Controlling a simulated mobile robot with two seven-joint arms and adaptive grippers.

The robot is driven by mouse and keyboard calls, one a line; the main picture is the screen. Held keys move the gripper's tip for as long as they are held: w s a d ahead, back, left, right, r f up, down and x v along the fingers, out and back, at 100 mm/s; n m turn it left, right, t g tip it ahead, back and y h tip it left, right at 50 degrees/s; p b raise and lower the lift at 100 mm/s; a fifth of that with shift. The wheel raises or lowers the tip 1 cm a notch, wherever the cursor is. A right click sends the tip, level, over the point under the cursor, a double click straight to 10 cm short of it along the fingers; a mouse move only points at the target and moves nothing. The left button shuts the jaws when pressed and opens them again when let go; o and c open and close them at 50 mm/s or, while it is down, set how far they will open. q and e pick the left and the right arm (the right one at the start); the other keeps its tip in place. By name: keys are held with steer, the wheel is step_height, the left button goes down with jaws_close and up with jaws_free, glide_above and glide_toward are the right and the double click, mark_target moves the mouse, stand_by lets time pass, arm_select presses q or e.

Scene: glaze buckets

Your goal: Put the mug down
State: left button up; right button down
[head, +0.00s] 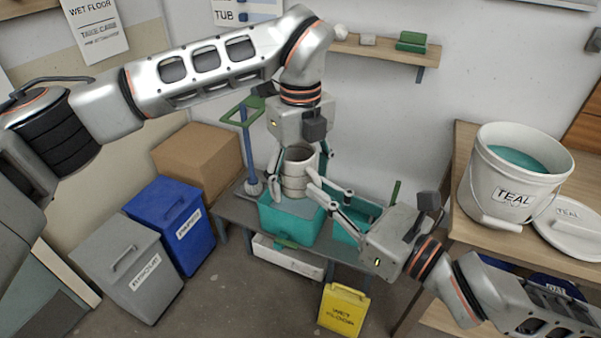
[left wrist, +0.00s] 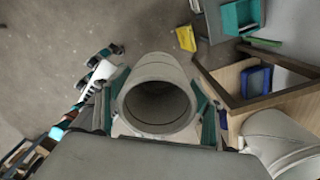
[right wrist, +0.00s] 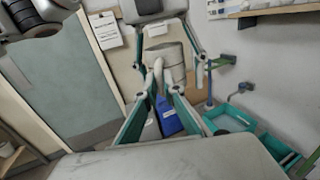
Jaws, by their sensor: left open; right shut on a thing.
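The mug (head: 299,172) is a pale grey ribbed cylinder. In the head view it appears in front of and above the teal tub. The left wrist view looks into its open mouth (left wrist: 158,104), with floor beyond, so it is held in the air. My right gripper (head: 318,188) is shut on the mug from the side; in the right wrist view its fingers (right wrist: 162,88) meet at a pale part, apparently the handle. My left gripper (head: 300,178) is open, pointing down, with its fingers on either side of the mug. Whether they touch it is unclear.
A teal tub (head: 290,232) stands on a low grey bench, with another teal tray beside it. A white bucket (head: 485,185) labelled TEAL and its lid (head: 572,228) are on the wooden table at right. Blue (head: 196,215) and grey (head: 122,275) bins stand left.

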arm_select(q)
steer(key=c, duration=1.4)
steer(key=shift+c, duration=0.2)
arm_select(e)
steer(key=c, duration=2.1)
jaws_free()
